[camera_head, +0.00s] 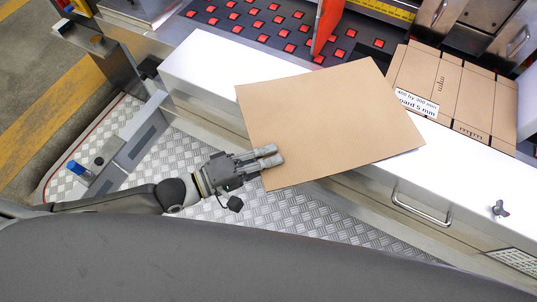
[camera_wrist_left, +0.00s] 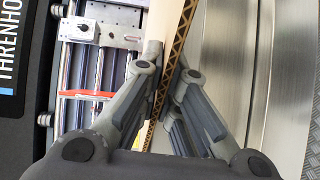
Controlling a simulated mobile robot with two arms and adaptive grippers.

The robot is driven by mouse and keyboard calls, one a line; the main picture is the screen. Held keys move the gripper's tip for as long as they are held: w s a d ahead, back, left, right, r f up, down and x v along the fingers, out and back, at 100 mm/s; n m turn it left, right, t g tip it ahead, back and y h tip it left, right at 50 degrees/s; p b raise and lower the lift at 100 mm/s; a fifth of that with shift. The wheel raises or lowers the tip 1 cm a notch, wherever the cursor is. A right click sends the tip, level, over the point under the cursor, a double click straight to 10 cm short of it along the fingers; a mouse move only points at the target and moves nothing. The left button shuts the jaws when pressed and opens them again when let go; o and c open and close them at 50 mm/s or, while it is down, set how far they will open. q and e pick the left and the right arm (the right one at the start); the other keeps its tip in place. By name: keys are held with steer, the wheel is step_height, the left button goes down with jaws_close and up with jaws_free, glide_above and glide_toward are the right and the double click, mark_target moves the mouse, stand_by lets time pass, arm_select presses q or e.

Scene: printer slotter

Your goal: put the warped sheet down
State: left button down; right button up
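The cardboard sheet (camera_head: 330,115) is plain brown and held over the white table (camera_head: 205,65), with its near corner past the table's front edge. My left gripper (camera_head: 275,157) is shut on the sheet's near left edge. In the left wrist view, the sheet shows edge-on with its corrugated rim (camera_wrist_left: 175,60) between the two fingers (camera_wrist_left: 162,85). I cannot tell whether the sheet touches the table or hangs just above it. Any warp is hard to make out. My right gripper is not in view.
A stack of printed cardboard (camera_head: 455,95) with a white label lies to the right of the sheet. A red upright plate (camera_head: 326,25) and a dark bed with red squares (camera_head: 255,18) stand behind.

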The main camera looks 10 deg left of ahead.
arm_select(q)
steer(key=c, duration=2.1)
jaws_free()
steer(key=shift+f, duration=0.2)
steer(key=o, duration=0.5)
steer(key=shift+c, duration=0.2)
steer(key=shift+r, duration=0.15)
steer(key=shift+r, duration=0.1)
steer(key=b+v, duration=0.2)
steer(key=v, duration=1)
steer(key=shift+w, duration=0.1)
